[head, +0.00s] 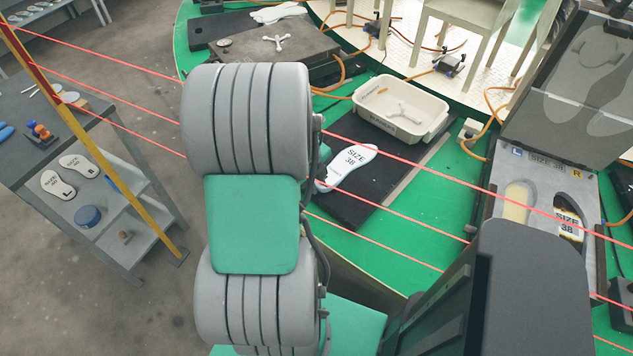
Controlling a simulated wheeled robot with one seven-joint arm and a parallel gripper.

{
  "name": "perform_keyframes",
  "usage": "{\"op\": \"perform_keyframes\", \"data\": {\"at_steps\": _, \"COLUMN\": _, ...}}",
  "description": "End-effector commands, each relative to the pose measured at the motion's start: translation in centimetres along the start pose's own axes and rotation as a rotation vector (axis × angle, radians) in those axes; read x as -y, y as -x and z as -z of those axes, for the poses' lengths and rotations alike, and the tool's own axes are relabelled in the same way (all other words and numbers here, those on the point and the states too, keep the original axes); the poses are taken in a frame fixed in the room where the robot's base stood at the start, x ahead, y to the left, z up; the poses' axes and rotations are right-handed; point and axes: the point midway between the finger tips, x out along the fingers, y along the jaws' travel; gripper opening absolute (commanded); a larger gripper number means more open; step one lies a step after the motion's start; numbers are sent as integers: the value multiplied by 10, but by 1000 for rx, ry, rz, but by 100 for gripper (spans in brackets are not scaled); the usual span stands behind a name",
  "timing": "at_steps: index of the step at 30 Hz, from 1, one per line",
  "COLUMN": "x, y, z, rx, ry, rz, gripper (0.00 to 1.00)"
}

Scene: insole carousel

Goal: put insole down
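A white insole (352,162) marked SIZE 38 lies on the black mat (405,165) on the green platform. Its lower left end is partly hidden behind my arm. An open grey case (542,185) at the right carries the label L, SIZE 38, R. Its right recess holds a piece (569,224) marked SIZE 38, and its left recess shows a pale insole shape (517,201); I cannot tell whether that is an insole or the bare recess. My arm fills the middle of the view, and my gripper is not visible.
A white bin (400,110) with small parts stands at the mat's back edge. Red strands cross the view diagonally from a yellow post (125,185). A grey cart (75,150) at left holds insoles marked L and R. Orange hoses and chair legs stand behind.

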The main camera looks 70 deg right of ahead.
Motion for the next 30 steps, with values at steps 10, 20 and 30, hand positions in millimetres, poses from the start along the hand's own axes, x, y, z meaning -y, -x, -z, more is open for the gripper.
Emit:
{"op": "perform_keyframes", "data": {"at_steps": 10, "x": 0, "y": 1, "z": 0, "rx": 0, "ry": 0, "rz": 0, "gripper": 31}}
{"op": "perform_keyframes", "data": {"at_steps": 20, "x": 2, "y": 61, "z": -1, "rx": 5, "ry": 0, "rz": 5, "gripper": 31}}
{"op": "perform_keyframes", "data": {"at_steps": 30, "x": 0, "y": 121, "z": 0, "rx": 1, "ry": 1, "rz": 1, "gripper": 31}}
